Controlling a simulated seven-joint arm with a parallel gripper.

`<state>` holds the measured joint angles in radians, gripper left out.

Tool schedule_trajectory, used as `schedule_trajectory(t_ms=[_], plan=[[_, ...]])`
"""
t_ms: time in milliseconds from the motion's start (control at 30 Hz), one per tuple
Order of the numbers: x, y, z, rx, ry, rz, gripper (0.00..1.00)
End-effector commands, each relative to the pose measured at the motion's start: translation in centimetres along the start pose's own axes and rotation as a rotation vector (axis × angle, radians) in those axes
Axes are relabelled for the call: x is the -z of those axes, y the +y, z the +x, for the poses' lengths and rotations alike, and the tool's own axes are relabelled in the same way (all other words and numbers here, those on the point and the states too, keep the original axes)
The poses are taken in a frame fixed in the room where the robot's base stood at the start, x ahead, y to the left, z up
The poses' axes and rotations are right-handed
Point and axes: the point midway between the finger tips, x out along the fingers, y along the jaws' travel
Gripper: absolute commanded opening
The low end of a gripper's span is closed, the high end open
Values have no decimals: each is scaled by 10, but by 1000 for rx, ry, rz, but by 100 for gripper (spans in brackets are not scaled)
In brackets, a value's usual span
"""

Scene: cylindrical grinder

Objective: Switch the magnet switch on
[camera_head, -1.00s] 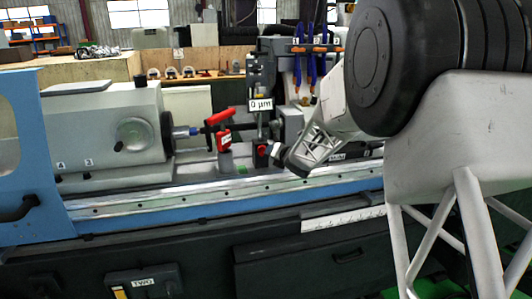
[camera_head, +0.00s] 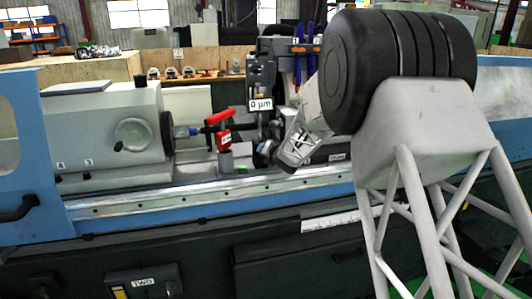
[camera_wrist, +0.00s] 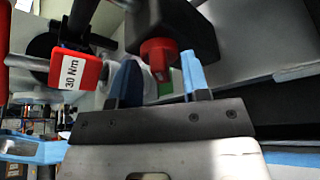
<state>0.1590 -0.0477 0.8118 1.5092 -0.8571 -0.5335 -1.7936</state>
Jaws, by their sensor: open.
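The magnet switch looks to be the red knob (camera_wrist: 158,55) on a dark block (camera_wrist: 178,28) in the wrist view. A small green patch shows at the knob's lower end. My gripper (camera_wrist: 160,78) is open, with one blue fingertip to either side of the knob in the picture. The knob appears just at or beyond the tips, and I cannot tell if either finger touches it. In the head view my gripper (camera_head: 266,152) is over the machine bed and covers the knob.
A red tool labelled 30 Nm (camera_wrist: 78,70) stands close to the left of my gripper; the head view shows it (camera_head: 223,137) on a grey post. The grey headstock (camera_head: 110,130) is farther left. A display reading 0 µm (camera_head: 261,104) is behind my gripper.

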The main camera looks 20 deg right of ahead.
Motion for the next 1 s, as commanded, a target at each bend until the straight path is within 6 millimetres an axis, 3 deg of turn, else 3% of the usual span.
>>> schedule_trajectory(t_ms=[233,500,1000], plan=[[0,0,0,0,0,0,41],[0,0,0,0,0,0,0],[1,-2,0,-35,1,83,0]])
